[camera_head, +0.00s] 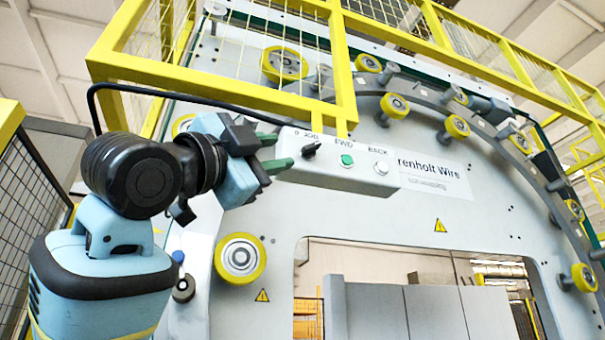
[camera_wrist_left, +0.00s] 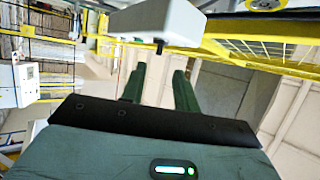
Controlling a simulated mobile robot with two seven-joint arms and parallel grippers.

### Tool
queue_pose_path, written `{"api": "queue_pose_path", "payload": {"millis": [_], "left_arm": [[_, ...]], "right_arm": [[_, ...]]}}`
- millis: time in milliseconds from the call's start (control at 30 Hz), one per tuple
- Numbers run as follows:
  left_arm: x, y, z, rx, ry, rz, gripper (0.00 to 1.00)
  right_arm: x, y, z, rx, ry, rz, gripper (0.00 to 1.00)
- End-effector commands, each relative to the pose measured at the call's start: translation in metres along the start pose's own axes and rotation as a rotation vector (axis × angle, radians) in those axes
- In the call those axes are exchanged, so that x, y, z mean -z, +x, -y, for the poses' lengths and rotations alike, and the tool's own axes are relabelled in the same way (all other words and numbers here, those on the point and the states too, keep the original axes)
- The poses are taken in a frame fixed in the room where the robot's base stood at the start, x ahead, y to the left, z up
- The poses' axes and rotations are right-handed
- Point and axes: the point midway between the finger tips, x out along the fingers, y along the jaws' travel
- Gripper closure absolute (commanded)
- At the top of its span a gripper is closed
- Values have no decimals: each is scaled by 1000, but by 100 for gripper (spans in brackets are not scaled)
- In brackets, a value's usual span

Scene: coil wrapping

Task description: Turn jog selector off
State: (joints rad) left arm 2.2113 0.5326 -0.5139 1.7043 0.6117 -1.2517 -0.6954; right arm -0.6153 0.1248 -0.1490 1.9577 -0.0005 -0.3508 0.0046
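The jog selector is a small black knob (camera_head: 310,150) at the left end of the pale control box (camera_head: 330,178), under the label "0 JOG". Its pointer is too small to read surely. My left gripper (camera_head: 277,152) is just left of the knob, its two green fingers apart with nothing between them. In the left wrist view my left gripper (camera_wrist_left: 160,72) is open toward the control box (camera_wrist_left: 155,20). A small dark knob (camera_wrist_left: 160,46) shows under the box, just beyond the fingertips, apart from them. My right gripper is in neither view.
A green FWD button (camera_head: 347,160) and a white BACK button (camera_head: 382,168) sit right of the knob. A yellow guard frame (camera_head: 225,85) hangs above the box. A black cable (camera_head: 190,97) loops over my left wrist. The wrapping ring carries yellow rollers (camera_head: 240,258).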

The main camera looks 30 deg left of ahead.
Motion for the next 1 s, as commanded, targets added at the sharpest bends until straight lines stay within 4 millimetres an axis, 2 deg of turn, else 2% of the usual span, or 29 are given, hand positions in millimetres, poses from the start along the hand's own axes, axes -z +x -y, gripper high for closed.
{"api": "queue_pose_path", "payload": {"millis": [233,700,1000], "left_arm": [[0,6,0,-1,-1,-1,69],[0,65,1,0,-2,0,69],[0,78,0,0,-2,0,69]], "right_arm": [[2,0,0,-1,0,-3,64],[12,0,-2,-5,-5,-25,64],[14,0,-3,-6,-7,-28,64]]}}
